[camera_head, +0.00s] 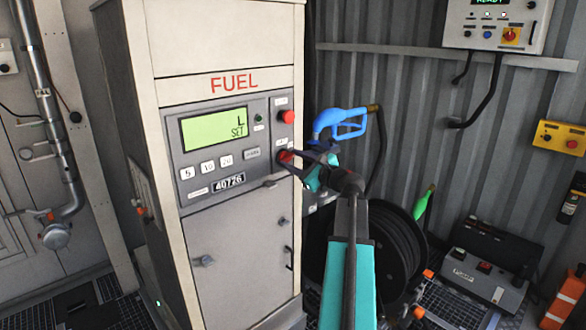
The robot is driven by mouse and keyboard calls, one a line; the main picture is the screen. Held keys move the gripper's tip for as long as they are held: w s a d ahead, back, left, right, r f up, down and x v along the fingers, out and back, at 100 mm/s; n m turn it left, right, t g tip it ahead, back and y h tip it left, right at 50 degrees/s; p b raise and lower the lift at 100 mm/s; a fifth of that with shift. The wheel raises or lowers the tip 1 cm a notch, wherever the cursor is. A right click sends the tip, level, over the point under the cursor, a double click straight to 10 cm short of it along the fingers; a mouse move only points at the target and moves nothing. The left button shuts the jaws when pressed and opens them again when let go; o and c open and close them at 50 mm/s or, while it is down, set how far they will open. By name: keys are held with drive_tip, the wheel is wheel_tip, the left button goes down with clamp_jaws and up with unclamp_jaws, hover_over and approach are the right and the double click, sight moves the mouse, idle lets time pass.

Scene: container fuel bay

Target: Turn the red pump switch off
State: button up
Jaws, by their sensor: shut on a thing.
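The fuel dispenser (226,236) stands left of centre, with a grey panel on its upper front. The red pump switch (285,156) is at the lower right of this panel. My gripper (294,163) reaches in from the right and its fingers are shut on the red switch. The fingers partly cover the switch, so its turned position cannot be told. A separate round red button (287,117) sits above it on the same panel. The green display (213,128) reads "L" and "SET".
A blue nozzle (340,124) hangs just right of the dispenser, close behind my gripper. A black hose reel (396,257) stands behind my arm. A control box (495,22) and a yellow box (560,138) are on the corrugated wall.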

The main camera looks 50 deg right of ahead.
drive_tip(key=n+b, duration=0.4)
drive_tip(key=shift+f+b, duration=0.2)
drive_tip(key=shift+b, duration=0.1)
drive_tip(key=n+b, duration=0.4)
drive_tip(key=shift+a+n+b, duration=0.1)
drive_tip(key=shift+n+b, duration=0.2)
drive_tip(key=shift+b, duration=0.1)
drive_tip(key=n+b, duration=0.2)
drive_tip(key=shift+r+n+b, duration=0.1)
drive_tip(key=shift+n+b, duration=0.3)
drive_tip(key=shift+r+n+b, duration=0.1)
drive_tip(key=shift+n+b, duration=0.4)
drive_tip(key=shift+r, duration=0.15)
drive_tip(key=o, duration=0.9)
drive_tip(key=shift+o, duration=0.7)
drive_tip(key=shift+a, duration=0.1)
